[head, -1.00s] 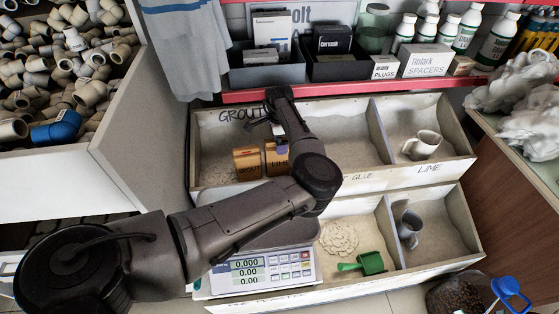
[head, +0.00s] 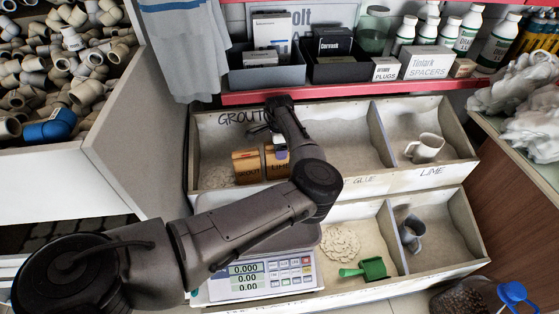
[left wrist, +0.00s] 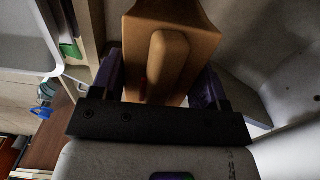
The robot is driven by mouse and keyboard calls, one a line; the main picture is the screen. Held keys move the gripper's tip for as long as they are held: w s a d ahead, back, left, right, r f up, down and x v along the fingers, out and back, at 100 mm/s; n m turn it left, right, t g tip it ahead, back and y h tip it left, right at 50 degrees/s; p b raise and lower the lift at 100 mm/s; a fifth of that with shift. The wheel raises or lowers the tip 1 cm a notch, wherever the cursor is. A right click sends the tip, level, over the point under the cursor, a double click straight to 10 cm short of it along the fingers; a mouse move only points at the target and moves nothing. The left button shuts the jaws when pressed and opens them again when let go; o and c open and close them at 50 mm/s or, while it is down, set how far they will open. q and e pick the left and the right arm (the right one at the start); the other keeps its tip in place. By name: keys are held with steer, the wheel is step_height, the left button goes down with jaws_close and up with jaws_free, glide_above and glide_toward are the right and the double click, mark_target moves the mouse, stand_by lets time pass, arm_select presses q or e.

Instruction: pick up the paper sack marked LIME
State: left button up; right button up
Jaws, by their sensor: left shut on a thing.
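The small brown paper sack marked LIME (head: 277,168) is upright in the upper left bin, beside a similar sack whose label reads GROUT (head: 246,168). My left gripper (head: 280,152) is at the LIME sack, largely covered by my own arm. In the left wrist view the purple fingers of my left gripper (left wrist: 158,82) stand on both sides of a brown sack (left wrist: 192,28) and are shut on it. Whether its base is clear of the bin floor I cannot tell. My right gripper is in neither view.
The bin's compartments hold pale powder, with a cup (head: 425,147) at the right. Below are a digital scale (head: 262,275), a green scoop (head: 372,268) and a grey jug (head: 411,232). A red shelf edge (head: 350,90) with boxes and bottles runs behind.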

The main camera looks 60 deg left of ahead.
arm_select(q)
steer(key=c, duration=0.8)
steer(key=shift+o, duration=0.2)
